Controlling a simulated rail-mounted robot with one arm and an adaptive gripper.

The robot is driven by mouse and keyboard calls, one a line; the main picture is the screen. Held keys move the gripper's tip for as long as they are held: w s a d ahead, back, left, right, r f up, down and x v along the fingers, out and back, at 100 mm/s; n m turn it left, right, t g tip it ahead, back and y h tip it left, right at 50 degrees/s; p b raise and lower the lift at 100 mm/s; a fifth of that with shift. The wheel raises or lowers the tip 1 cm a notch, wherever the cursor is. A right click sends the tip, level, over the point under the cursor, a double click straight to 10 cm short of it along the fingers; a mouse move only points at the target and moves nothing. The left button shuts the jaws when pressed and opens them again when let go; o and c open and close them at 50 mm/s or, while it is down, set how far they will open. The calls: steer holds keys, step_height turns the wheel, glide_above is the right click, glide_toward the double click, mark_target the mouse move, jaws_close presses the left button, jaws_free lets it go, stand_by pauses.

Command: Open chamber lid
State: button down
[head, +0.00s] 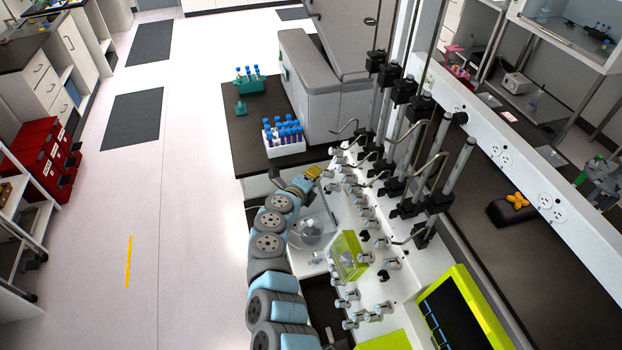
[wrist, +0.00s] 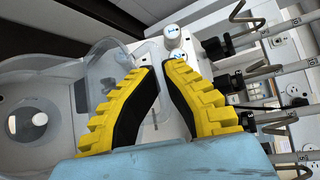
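The clear chamber lid (head: 304,232) is on the white cell processor (head: 400,284), left of its lime-green framed window. In the wrist view the transparent cover (wrist: 98,68) lies beyond and left of my fingers; I cannot tell how far it is raised. My gripper (head: 314,172), with yellow fingers, is beside the far end of the lid. In the wrist view my gripper (wrist: 160,70) has its fingertips close together with a narrow gap. Nothing is clearly held between them. Whether a finger touches the lid cannot be told.
White knobs (wrist: 172,36) stand just past my fingertips. Metal poles with black clamps (head: 400,90) rise to the right of my gripper. A rack of blue-capped tubes (head: 284,144) stands on the dark bench (head: 250,158) behind.

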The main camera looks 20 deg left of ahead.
steer(key=shift+w+d, duration=0.35)
steer(key=shift+d, duration=0.2)
steer(key=c, duration=1.2)
jaws_free()
steer(key=shift+o, duration=0.2)
steer(key=shift+s, duration=0.1)
